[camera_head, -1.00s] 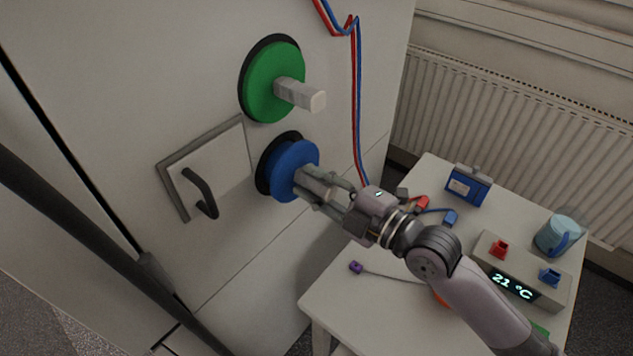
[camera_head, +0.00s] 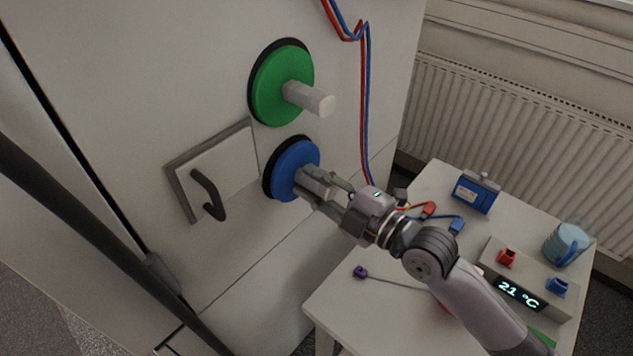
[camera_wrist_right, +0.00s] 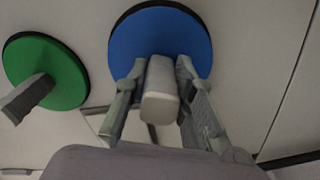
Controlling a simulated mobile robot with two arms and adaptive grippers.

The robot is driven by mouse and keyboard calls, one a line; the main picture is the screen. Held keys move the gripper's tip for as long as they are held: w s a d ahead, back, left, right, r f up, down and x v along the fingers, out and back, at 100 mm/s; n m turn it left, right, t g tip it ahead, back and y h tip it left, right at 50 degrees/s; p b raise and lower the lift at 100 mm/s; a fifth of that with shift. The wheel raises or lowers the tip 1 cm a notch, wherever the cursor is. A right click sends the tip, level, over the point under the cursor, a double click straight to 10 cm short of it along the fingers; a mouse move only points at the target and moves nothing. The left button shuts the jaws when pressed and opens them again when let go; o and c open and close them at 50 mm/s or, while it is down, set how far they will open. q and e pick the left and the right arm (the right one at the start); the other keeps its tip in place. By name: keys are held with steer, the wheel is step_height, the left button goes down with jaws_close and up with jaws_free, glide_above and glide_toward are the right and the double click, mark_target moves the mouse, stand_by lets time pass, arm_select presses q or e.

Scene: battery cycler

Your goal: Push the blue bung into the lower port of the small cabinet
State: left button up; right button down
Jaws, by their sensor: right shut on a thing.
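The blue bung (camera_head: 293,168) is a thick blue disc with a pale grey handle. It sits at the lower port (camera_head: 269,177) of the small cabinet (camera_head: 95,60), whose black rim shows as a thin edge around the disc. In the right wrist view the blue bung (camera_wrist_right: 160,36) also shows with the dark rim close behind it. I cannot tell whether it is fully seated. My right gripper (camera_head: 318,188) is shut on the bung's handle, and the wrist view shows one finger on each side of it (camera_wrist_right: 157,90). My left gripper is not in view.
A green bung (camera_head: 281,84) with a pale handle fills the upper port. A door handle (camera_head: 209,195) lies left of the blue bung. Red and blue cables (camera_head: 364,110) hang to its right. A white table (camera_head: 385,310) holds a temperature box, a blue battery and a jug.

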steer(key=shift+w+a+r, duration=0.1)
steer(key=shift+w+a, duration=0.25)
steer(key=shift+a, duration=0.15)
stand_by(0.3)
steer(key=c, duration=1.3)
jaws_free()
steer(key=shift+o, duration=0.5)
steer(key=shift+f, duration=0.2)
steer(key=o, duration=1.2)
steer(key=shift+r, duration=0.1)
steer(key=shift+s+d, duration=0.1)
steer(key=shift+d, duration=0.05)
